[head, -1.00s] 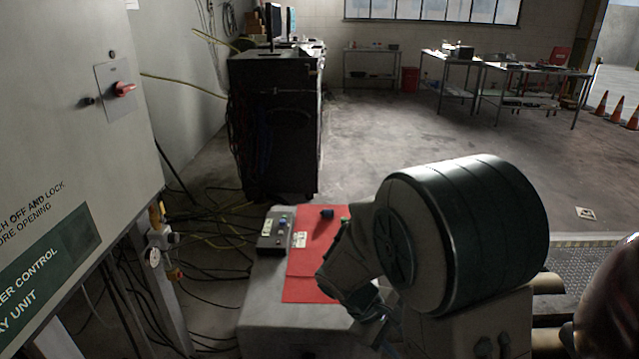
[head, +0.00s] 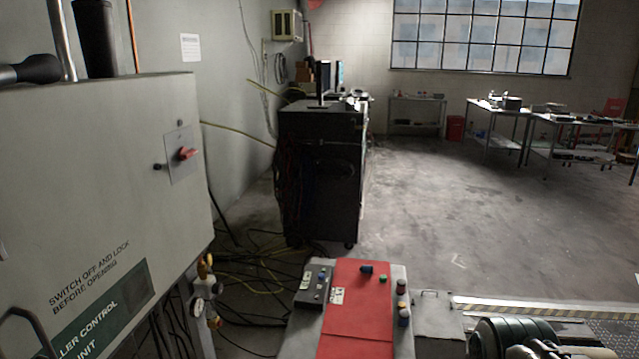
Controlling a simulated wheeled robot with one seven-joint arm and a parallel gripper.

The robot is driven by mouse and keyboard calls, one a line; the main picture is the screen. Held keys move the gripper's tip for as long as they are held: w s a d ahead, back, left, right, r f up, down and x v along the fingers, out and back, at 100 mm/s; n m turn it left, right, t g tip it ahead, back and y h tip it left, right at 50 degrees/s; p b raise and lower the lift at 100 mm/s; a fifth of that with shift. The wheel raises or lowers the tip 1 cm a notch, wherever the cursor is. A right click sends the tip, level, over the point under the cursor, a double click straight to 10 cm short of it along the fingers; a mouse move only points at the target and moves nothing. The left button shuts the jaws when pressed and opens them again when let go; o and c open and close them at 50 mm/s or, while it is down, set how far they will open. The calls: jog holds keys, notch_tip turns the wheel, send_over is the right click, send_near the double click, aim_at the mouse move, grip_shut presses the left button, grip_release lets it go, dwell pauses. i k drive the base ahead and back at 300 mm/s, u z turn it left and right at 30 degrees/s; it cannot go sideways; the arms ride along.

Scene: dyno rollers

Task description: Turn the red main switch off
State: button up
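The red main switch (head: 188,154) is a small rotary handle on a light grey plate (head: 178,170). The plate is on the front of the grey roller control cabinet (head: 100,180) at the left. The handle looks roughly horizontal from this slanted angle, and its position marks are too small to read. A small dark knob (head: 157,167) sits just left of the plate. Nothing touches the switch.
A bench with a red mat (head: 358,318), a small control box (head: 313,284) and small bottles (head: 403,300) stands at the lower middle. Cables (head: 255,270) lie on the floor beside the cabinet. A black rack (head: 322,180) stands behind. Open floor (head: 440,200) lies to its right.

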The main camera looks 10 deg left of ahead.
aim_at(184, 153)
jog(key=u, duration=1.7)
